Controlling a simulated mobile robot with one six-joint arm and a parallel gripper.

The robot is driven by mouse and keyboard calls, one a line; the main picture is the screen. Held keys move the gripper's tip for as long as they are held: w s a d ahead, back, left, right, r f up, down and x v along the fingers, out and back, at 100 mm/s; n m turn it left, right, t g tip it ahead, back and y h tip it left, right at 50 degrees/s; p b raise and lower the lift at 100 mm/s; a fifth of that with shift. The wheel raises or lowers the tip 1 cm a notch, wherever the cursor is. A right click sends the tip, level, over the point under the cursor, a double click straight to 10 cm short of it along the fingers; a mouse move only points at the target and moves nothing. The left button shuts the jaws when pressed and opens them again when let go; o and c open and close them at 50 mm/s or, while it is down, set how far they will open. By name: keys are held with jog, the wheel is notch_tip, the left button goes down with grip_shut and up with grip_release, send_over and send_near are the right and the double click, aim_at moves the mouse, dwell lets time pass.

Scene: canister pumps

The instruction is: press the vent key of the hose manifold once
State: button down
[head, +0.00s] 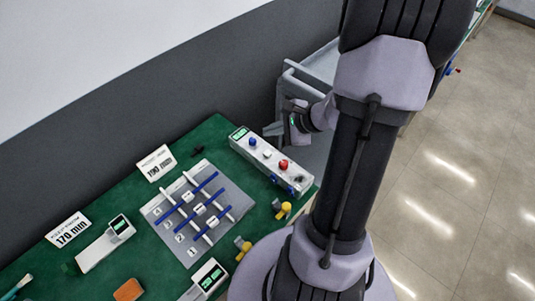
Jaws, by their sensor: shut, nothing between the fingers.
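A long pale box (272,160) with a small green display stands at the right end of the green bench. A blue button (252,142), a white button (267,154), a red button (283,164) and a dark knob sit along its top. It may be the hose manifold; no key label is readable, so I cannot tell which is the vent key. My gripper (270,130) is shut and empty, close to the box's back side and apparently above it. Its fingertips are small here, and I cannot tell whether they touch anything.
A grey panel (163,210) with crossing blue and white bars lies left of the box. Yellow-knobbed fittings (284,209) stand at the front. Cards reading 190 mm (157,163) and 170 mm (68,229) stand behind. A grey cart (318,66) stands beyond the bench.

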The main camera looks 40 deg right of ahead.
jog(key=b, duration=0.4)
send_over(271, 154)
notch_tip(271, 154, down, 6)
jog(key=shift+r, duration=0.1)
jog(key=shift+f+b, duration=0.5)
jog(key=shift+b, duration=0.2)
dwell(1.0)
jog(key=shift+f+b, duration=0.4)
jog(key=shift+b, duration=0.2)
jog(key=shift+f+b, duration=0.5)
jog(key=shift+b, duration=0.05)
dwell(0.4)
jog(key=shift+r, duration=0.15)
jog(key=shift+r+p, duration=0.6)
jog(key=shift+r, duration=0.15)
